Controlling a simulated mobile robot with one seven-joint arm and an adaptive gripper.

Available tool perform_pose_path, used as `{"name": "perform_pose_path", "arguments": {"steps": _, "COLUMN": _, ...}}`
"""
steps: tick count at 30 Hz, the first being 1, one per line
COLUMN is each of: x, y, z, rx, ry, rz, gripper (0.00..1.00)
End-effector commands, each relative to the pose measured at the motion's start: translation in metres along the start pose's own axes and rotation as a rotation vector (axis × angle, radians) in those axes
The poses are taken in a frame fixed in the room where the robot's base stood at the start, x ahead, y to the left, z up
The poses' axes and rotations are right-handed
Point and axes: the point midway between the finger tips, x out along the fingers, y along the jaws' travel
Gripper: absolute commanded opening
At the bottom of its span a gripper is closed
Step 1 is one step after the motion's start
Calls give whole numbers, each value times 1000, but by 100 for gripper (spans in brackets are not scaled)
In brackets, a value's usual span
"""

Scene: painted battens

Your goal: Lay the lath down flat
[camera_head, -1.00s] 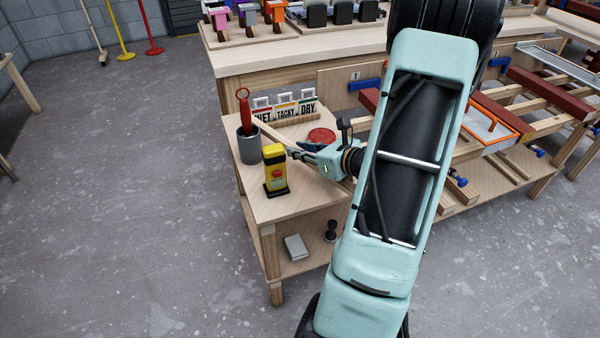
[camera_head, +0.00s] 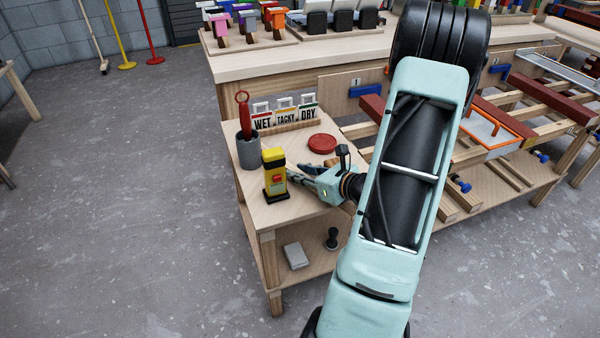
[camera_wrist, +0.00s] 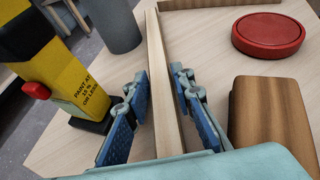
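The lath (camera_wrist: 165,80) is a long pale wooden strip. In the wrist view it runs from the lower middle to the top, between my fingers, and looks laid along the tabletop. Whether it touches the wood along its whole length I cannot tell. My gripper (camera_wrist: 165,110) is open, with a blue-padded finger on each side of the lath and gaps showing beside it. In the head view my gripper (camera_head: 299,174) is low over the small table (camera_head: 285,215), right of the yellow device; the lath cannot be made out there.
The yellow device (camera_head: 274,175) stands close left of my fingers, with a grey cup (camera_head: 248,152) behind it. A red disc (camera_head: 322,143), WET/TACKY/DRY cards (camera_head: 286,118) and a brown block (camera_wrist: 270,125) are also on the table. A workbench (camera_head: 290,65) stands behind.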

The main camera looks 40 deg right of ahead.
Motion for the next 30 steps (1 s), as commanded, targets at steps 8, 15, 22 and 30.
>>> {"name": "perform_pose_path", "arguments": {"steps": 8, "x": 0, "y": 0, "z": 0, "rx": 0, "ry": 0, "rz": 0, "gripper": 36}}
{"name": "perform_pose_path", "arguments": {"steps": 15, "x": -7, "y": -1, "z": 5, "rx": 1, "ry": 1, "rz": -2, "gripper": 36}}
{"name": "perform_pose_path", "arguments": {"steps": 22, "x": -55, "y": -2, "z": 6, "rx": 1, "ry": 1, "rz": -5, "gripper": 36}}
{"name": "perform_pose_path", "arguments": {"steps": 30, "x": -106, "y": -1, "z": 5, "rx": 1, "ry": 1, "rz": -3, "gripper": 36}}
